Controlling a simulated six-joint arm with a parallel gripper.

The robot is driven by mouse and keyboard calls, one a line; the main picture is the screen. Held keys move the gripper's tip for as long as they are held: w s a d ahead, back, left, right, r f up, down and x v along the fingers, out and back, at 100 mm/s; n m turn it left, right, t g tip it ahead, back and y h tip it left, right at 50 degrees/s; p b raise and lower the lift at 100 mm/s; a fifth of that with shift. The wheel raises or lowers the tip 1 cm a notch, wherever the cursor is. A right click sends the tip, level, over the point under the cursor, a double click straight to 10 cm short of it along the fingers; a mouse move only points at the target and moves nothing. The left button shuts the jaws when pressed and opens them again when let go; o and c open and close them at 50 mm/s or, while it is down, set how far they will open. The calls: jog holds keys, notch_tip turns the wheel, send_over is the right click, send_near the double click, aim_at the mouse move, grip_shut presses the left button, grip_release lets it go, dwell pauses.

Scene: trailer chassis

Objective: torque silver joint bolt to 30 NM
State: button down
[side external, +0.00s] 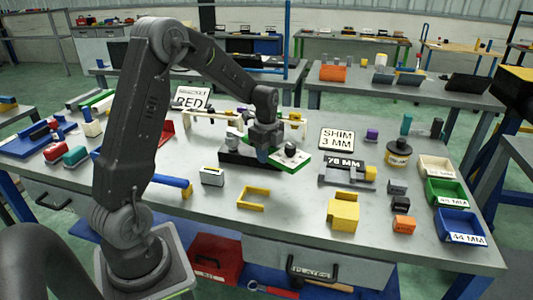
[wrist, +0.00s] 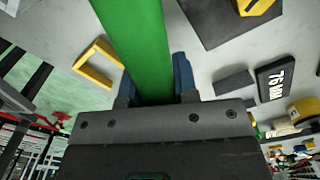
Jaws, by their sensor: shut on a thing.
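My gripper (side external: 264,152) is over the middle of the bench, in front of the trailer chassis frame (side external: 205,114). In the wrist view its blue fingers (wrist: 156,88) are shut on the sides of a long green bar (wrist: 140,40). In the side view this appears to be the green-edged piece (side external: 297,164) with a pale top and a dark round knob. A silver-grey cylindrical part (side external: 233,136) stands just left of my gripper by a black block (side external: 240,155). I cannot tell whether it is the silver joint bolt. My wrist hides part of the chassis.
White, green (side external: 447,192) and blue bins line the right edge. Bare bench lies around the yellow bracket.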

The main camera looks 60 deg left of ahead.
jog(key=shift+f, duration=0.7)
dwell(0.6)
jog(key=c, duration=1.5)
grip_release()
grip_shut()
